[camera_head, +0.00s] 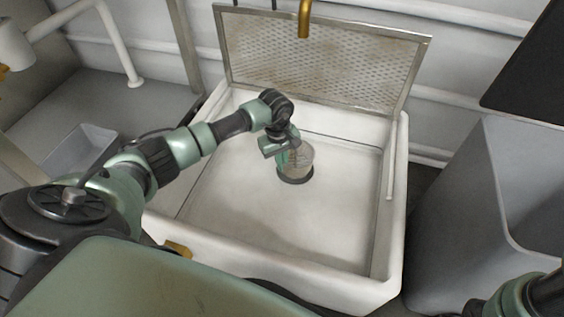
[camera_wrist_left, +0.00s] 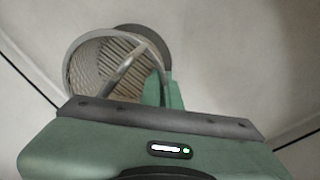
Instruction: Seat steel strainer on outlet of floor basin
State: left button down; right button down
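The steel strainer (camera_head: 301,160) is a small mesh cup in the floor basin (camera_head: 235,205). In the left wrist view the strainer (camera_wrist_left: 92,72) shows its open mouth, ribbed inside and a bar across it. My left gripper (camera_head: 288,155) reaches down from the left, its green fingers (camera_wrist_left: 163,90) close together at the strainer's bar and rim. It appears shut on the strainer; the fingertips are partly hidden. The dark round outlet (camera_head: 295,180) lies under the strainer, and its edge (camera_wrist_left: 150,38) shows beyond the strainer. I cannot tell whether they touch. My right gripper is out of view.
A perforated metal grate (camera_head: 320,62) stands raised at the basin's back edge. A brass spout (camera_head: 305,18) hangs above it. A tall grey bin (camera_head: 465,215) stands to the right, and a grey tray (camera_head: 82,150) lies left. The basin floor is otherwise clear.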

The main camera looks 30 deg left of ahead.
pick_arm(q)
jog(key=shift+f, duration=0.1)
jog(key=shift+f+b, duration=0.45)
jog(key=c, duration=1.6)
grip_release()
jog(key=shift+o, duration=0.2)
jog(key=shift+r, duration=0.1)
